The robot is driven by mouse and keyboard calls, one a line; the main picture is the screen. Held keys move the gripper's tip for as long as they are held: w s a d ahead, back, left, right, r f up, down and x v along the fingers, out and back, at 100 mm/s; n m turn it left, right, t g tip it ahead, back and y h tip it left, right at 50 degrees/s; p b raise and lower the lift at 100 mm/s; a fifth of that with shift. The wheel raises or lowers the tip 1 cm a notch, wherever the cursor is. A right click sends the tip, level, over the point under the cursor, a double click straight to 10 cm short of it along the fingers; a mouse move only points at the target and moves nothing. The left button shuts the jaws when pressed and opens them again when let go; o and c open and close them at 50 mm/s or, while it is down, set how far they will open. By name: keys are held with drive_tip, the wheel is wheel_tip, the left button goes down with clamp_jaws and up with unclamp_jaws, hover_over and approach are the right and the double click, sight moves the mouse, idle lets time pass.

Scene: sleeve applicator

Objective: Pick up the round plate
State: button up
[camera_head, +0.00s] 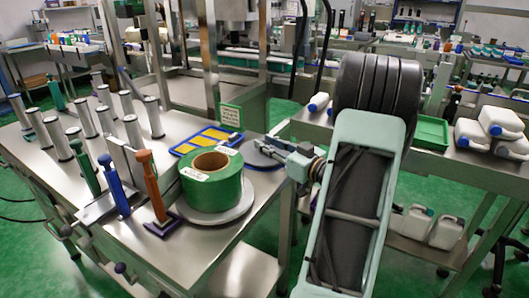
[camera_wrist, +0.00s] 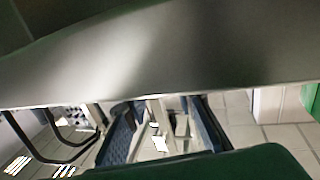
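A flat dark-grey round plate (camera_head: 262,152) lies at the right rear of the steel table, behind the green roll. My gripper (camera_head: 268,147) reaches in from the right at the plate's right edge. Its fingers are small here and overlap the plate, so I cannot tell whether they touch it or are open. A second, lighter round plate (camera_head: 216,218) lies under the big green roll (camera_head: 212,182). In the wrist view a broad grey surface (camera_wrist: 170,55) fills the upper part; I cannot tell whether it is the plate or the table.
Orange (camera_head: 152,185), blue (camera_head: 113,185) and green (camera_head: 85,172) upright tools and several silver cylinders stand at left. A side table holds white bottles (camera_head: 475,135) and a green bin (camera_head: 430,130).

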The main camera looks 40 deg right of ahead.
clamp_jaws()
drive_tip(key=shift+r, duration=0.1)
